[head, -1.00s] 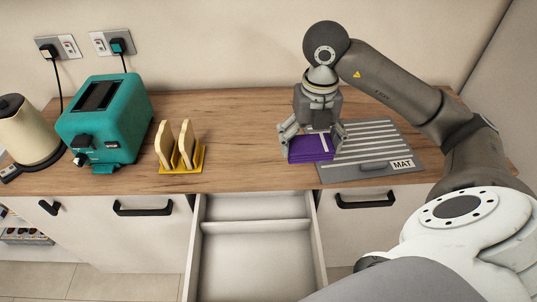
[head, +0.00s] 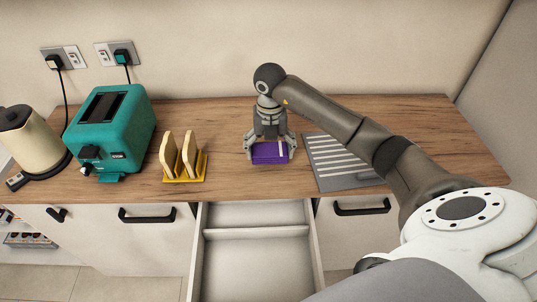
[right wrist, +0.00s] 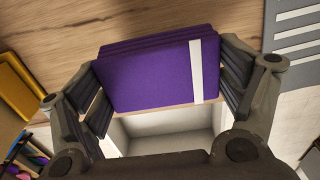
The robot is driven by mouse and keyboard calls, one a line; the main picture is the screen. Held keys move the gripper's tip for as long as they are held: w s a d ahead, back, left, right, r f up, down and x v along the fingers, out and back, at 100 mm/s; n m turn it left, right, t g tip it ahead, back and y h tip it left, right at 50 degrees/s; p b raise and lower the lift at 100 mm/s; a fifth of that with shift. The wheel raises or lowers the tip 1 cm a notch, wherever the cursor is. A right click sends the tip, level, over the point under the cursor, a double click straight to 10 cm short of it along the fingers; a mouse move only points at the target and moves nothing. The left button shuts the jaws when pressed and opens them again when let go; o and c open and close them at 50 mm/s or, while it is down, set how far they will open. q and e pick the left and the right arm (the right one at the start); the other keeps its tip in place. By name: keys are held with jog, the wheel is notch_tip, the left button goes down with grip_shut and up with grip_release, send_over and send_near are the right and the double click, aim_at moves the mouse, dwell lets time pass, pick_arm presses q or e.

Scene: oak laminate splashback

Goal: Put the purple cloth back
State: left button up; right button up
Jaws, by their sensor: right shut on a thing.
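The purple cloth (head: 268,153) is a folded stack with a white stripe near its right end. My right gripper (head: 269,150) is shut on it, with a finger at each side, over the counter just behind the open drawer (head: 313,250). In the right wrist view the cloth (right wrist: 150,75) sits between the fingers of my right gripper (right wrist: 165,88), and part of the drawer (right wrist: 165,125) shows beyond its edge. The drawer has a divider across it and its visible floor is bare. Whether the cloth touches the counter I cannot tell. My left gripper is not in view.
A grey striped mat (head: 340,165) lies right of the cloth, partly hidden by my arm. A yellow toast rack (head: 185,176) with two bread slices stands to the left, beside a teal toaster (head: 110,135) and a cream kettle (head: 32,140). Bare counter lies between rack and cloth.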

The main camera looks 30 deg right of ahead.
aim_at(268, 156)
jog(key=shift+w+a+f, duration=0.1)
jog(key=shift+w+f, duration=0.1)
jog(key=shift+f, duration=0.3)
notch_tip(268, 156, down, 2)
jog(key=shift+f+p, duration=0.15)
jog(key=shift+p, duration=0.6)
jog(key=shift+f, duration=0.3)
jog(key=o, duration=0.7)
